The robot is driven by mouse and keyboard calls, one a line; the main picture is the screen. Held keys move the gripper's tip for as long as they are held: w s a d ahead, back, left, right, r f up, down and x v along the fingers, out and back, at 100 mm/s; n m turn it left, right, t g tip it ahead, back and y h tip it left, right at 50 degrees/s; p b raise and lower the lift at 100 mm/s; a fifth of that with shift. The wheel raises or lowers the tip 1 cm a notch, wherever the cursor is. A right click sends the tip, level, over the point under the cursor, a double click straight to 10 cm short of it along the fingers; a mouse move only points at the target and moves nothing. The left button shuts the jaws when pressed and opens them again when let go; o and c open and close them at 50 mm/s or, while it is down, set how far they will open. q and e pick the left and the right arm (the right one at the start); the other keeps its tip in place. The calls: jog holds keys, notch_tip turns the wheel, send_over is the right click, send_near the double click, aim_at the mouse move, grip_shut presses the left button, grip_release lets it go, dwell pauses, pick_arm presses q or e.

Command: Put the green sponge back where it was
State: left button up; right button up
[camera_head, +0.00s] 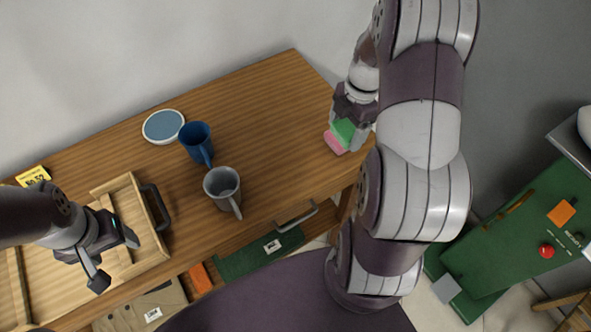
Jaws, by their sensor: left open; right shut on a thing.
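The green sponge (343,131) is between the fingers of my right gripper (347,138), at the right end of the wooden table. My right gripper is shut on it. A pink block (334,143) shows right beside and below the green sponge; I cannot tell whether they touch. My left gripper (117,262) is open and empty, above the wooden tray (125,189) at the table's left.
A blue mug (197,142), a grey mug (223,188) and a blue-topped round dish (163,126) stand mid-table. A yellow tag (33,176) lies at the left. The table's (262,100) back right is clear. A green machine (520,240) stands at the right.

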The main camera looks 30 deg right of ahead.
jog(key=p, duration=0.3)
send_over(294, 169)
jog(key=shift+n, duration=0.3)
jog(key=f, duration=0.6)
jog(key=shift+s+d+f, duration=0.15)
jog(key=shift+d+f, duration=0.15)
jog(key=shift+d, duration=0.1)
notch_tip(294, 169, down, 4)
jog(key=shift+a+r, duration=0.1)
jog(key=shift+a, duration=0.05)
jog(key=shift+f, duration=0.45)
jog(key=o, duration=1)
jog(key=shift+c, duration=0.2)
